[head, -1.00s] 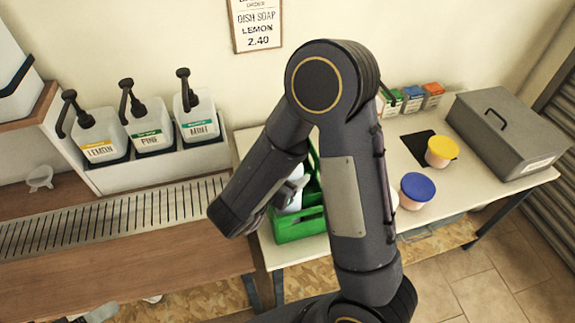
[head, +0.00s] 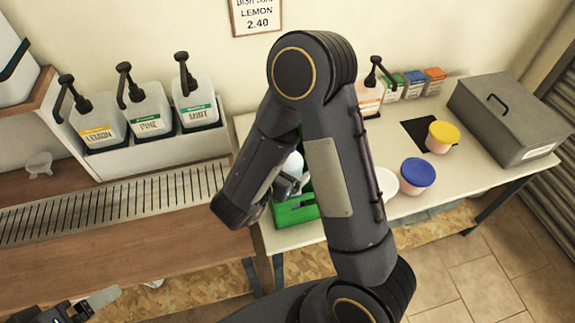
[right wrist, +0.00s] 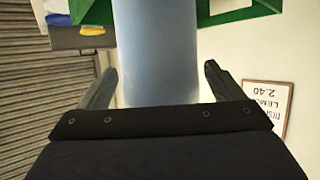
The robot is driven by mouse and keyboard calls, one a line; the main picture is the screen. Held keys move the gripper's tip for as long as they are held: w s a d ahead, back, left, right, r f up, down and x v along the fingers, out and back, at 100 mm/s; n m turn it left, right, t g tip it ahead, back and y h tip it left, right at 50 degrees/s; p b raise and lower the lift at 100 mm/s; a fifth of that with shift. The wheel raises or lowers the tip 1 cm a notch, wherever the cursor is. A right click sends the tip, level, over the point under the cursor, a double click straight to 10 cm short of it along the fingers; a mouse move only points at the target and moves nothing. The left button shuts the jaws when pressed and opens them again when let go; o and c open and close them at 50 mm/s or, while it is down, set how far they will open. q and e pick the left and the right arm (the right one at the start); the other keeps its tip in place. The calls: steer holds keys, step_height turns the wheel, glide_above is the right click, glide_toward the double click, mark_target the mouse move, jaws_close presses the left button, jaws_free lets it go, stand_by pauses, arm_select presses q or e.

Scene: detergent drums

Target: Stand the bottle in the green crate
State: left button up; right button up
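The green crate (head: 295,211) stands on the white table, mostly hidden behind my right arm. It also shows at the top of the right wrist view (right wrist: 235,12). The bottle (head: 293,163) is a pale white shape at the crate, partly covered by my arm. In the right wrist view the bottle (right wrist: 155,55) is a smooth bluish cylinder, with green crate parts on both sides of its far end. My right gripper (right wrist: 160,75) has its fingers on either side of the bottle, with a gap visible. Whether the bottle rests on the crate floor is hidden. My left gripper (head: 80,305) is partly in view at lower left.
Pump bottles of lemon (head: 98,130), pine (head: 148,115) and mint (head: 195,105) stand in a rack at left. On the table are blue-lidded (head: 417,175) and yellow-lidded (head: 442,137) tubs, a grey box (head: 507,115), small cartons and another pump bottle (head: 370,97).

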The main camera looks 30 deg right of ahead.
steer(key=shift+r, duration=0.1)
steer(key=shift+a+r, duration=0.15)
steer(key=b+v, duration=0.1)
steer(key=v, duration=1)
steer(key=w+r+t+y, duration=0.3)
steer(key=w+t+y, duration=0.1)
steer(key=w+y, duration=0.4)
step_height(320, 180, up, 9)
steer(key=a+n+t+y, duration=0.2)
steer(key=n+t+y, duration=0.15)
steer(key=y, duration=0.35)
steer(key=s+d+f+n+g, duration=0.2)
steer(key=s, duration=0.4)
steer(key=s+d+f+n+g, duration=0.2)
steer(key=s+n+g, duration=0.1)
steer(key=s, duration=0.4)
steer(key=s+d+f+n+g, duration=0.2)
steer(key=s+d+g, duration=0.1)
steer(key=s, duration=0.4)
steer(key=shift+s+f+y, duration=0.2)
steer(key=shift+f+y, duration=0.1)
steer(key=shift+y, duration=0.1)
